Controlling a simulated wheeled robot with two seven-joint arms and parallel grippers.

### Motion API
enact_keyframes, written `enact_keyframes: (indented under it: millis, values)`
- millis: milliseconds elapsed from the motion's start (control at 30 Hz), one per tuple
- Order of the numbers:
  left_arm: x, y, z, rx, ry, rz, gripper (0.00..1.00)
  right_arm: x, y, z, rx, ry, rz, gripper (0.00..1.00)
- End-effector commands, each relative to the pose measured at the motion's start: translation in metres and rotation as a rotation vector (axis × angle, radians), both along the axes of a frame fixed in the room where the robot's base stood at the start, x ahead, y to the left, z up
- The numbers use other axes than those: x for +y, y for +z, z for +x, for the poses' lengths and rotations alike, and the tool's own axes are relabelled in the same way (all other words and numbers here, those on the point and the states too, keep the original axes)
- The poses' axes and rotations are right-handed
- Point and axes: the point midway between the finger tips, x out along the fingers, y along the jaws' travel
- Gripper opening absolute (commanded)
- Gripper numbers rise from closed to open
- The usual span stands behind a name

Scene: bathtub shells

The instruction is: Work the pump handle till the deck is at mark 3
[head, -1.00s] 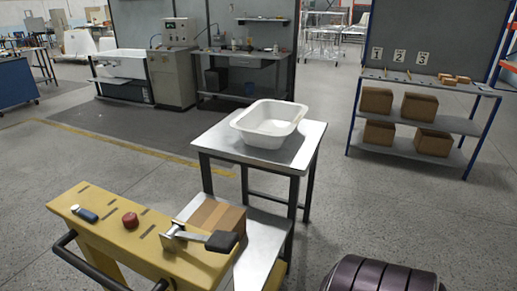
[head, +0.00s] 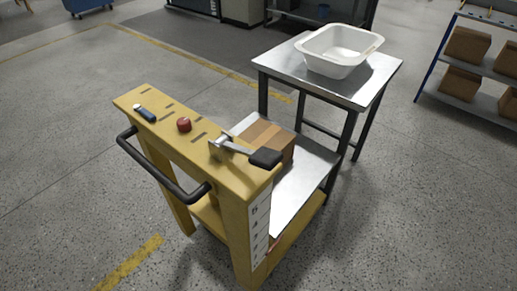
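The pump handle (head: 265,157) is a metal lever with a black end pad on top of the yellow lift cart (head: 165,108), sticking out to the right. The silver deck (head: 307,180) lies beside the cart's yellow end frame, below the level of its top, and carries a cardboard box (head: 284,146). A white scale strip (head: 258,228) with dark marks runs down the cart's upright; its figures are too small to read surely. A small reddish spot (head: 274,243) shows by the strip's lower part; I cannot tell whether it is a pointer. Neither gripper is in view.
A steel table (head: 290,64) with a white tub shell (head: 340,62) stands behind the deck. A shelf rack (head: 480,107) holds boxes at right. Floor in front is clear.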

Motion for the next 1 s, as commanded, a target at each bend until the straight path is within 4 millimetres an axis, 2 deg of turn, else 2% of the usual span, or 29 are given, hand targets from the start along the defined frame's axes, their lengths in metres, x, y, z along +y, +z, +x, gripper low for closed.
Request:
enact_keyframes:
  millis: [200, 1000]
  values:
    - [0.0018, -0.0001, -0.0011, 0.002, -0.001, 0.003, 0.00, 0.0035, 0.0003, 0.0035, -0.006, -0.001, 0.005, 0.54]
    - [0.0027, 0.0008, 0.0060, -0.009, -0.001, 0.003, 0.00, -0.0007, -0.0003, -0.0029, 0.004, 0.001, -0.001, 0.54]
